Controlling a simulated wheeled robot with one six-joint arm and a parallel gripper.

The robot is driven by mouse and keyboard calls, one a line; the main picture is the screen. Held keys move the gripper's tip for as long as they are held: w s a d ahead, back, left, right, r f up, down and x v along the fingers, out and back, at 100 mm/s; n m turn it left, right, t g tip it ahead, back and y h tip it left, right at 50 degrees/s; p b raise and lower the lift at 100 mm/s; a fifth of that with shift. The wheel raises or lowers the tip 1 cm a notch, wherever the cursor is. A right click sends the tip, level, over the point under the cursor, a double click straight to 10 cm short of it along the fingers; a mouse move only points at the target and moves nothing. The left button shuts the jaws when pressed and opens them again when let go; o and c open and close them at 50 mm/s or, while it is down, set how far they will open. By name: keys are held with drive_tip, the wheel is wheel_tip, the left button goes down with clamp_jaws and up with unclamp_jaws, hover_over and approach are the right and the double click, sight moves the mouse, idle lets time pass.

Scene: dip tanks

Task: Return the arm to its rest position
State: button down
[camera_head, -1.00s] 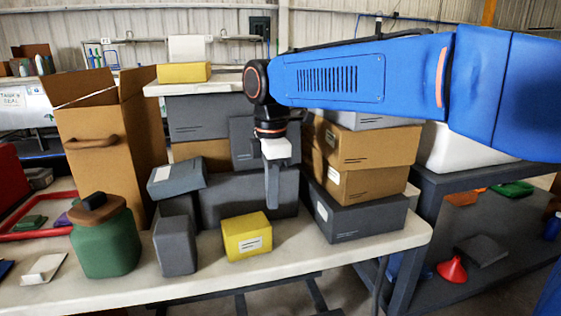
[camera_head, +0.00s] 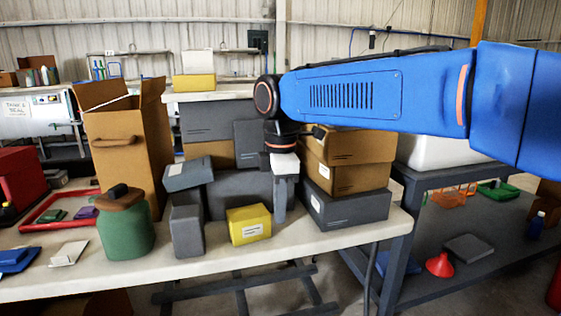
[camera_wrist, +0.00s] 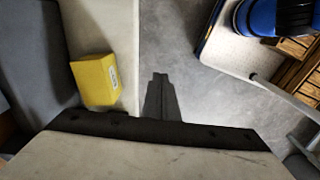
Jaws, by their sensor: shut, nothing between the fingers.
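My blue arm reaches in from the right in the head view, and my gripper (camera_head: 280,218) hangs from its end, pointing down. Its dark fingers are together and empty; they also show in the wrist view (camera_wrist: 160,82). In the head view the gripper appears just right of a yellow box (camera_head: 249,226) and in front of dark grey boxes. In the wrist view the fingers are seen against grey floor, past the table edge, with the yellow box (camera_wrist: 97,80) to their left and apart from them.
The pale table (camera_head: 340,238) holds a green jar (camera_head: 126,232), a tall open carton (camera_head: 128,140), a grey upright box (camera_head: 187,230) and stacked brown and grey boxes (camera_head: 345,207). A dark shelf unit with a red funnel (camera_head: 439,265) stands at right. Floor is clear before the table.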

drive_tip(key=s+d+f+m+t, duration=0.1)
drive_tip(key=s+d+m, duration=0.3)
drive_tip(key=d, duration=0.6)
drive_tip(key=s+d+f+m+t, duration=0.1)
drive_tip(key=s+d+f+m, duration=0.6)
drive_tip(key=d+m, duration=0.1)
drive_tip(key=s+d+f+m+t, duration=0.2)
drive_tip(key=s+d+f+m, duration=0.5)
drive_tip(key=d, duration=0.4)
drive_tip(key=shift+s+m+t, duration=0.3)
drive_tip(key=shift+s+m, duration=0.15)
drive_tip(key=shift+m, duration=0.15)
drive_tip(key=shift+f, duration=0.1)
